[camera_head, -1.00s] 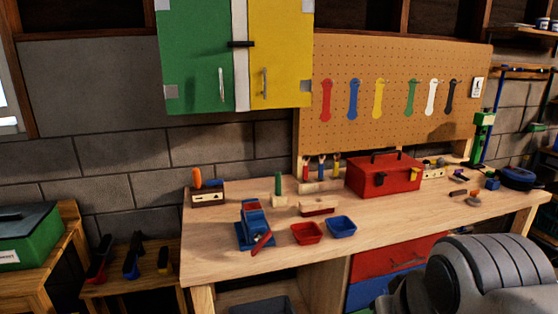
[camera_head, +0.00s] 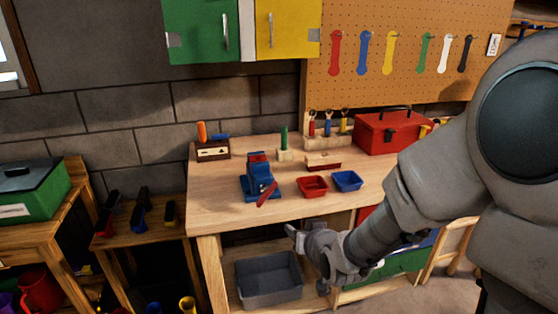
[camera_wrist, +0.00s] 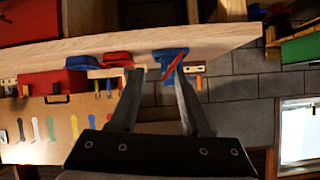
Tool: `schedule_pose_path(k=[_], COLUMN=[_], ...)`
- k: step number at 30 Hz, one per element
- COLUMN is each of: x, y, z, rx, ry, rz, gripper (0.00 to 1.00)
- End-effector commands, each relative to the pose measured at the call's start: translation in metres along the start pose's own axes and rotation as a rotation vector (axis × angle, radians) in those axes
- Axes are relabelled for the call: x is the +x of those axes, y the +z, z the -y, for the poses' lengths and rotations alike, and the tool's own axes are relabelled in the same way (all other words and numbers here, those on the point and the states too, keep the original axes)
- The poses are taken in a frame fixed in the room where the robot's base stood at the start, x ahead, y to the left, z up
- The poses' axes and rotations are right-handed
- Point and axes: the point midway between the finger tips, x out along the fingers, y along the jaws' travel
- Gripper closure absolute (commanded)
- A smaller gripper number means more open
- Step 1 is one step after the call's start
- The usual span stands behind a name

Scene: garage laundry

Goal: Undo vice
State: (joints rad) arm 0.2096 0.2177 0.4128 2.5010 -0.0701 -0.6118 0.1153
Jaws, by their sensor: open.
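The blue vice (camera_head: 256,184) stands near the front left edge of the workbench (camera_head: 222,212). Its red handle (camera_head: 267,194) slants at its front, and a red part shows between or on its jaws. My gripper (camera_head: 306,258) is open and empty, below and in front of the bench top, to the lower right of the vice. In the wrist view, which is upside down, the vice (camera_wrist: 168,62) appears beyond the tips of my open gripper (camera_wrist: 156,74), apart from them. Whether anything is clamped is too small to tell.
A red bin (camera_head: 312,187) and a blue bin (camera_head: 348,180) stand right of the vice. A red toolbox (camera_head: 388,131) is at the back right. A grey tub (camera_head: 268,280) sits on the shelf below. The bench is clear left of the vice.

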Motion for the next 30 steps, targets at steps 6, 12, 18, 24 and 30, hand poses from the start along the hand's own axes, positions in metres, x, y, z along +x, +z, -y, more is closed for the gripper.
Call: schedule_pose_path(k=[6,12,18,24,30], x=[0.036,0.048,0.046,0.047,0.069], y=[0.024,0.034,0.037,0.033,0.02], z=[0.02,0.03,0.029,0.027,0.03], rx=[0.147,0.319,0.45,0.489,0.488], ry=[-0.112,-0.181,-0.203,-0.206,-0.206], rz=[-0.153,-0.314,-0.435,-0.478,-0.48], gripper=[0.53,0.53,0.53,0.53,0.53])
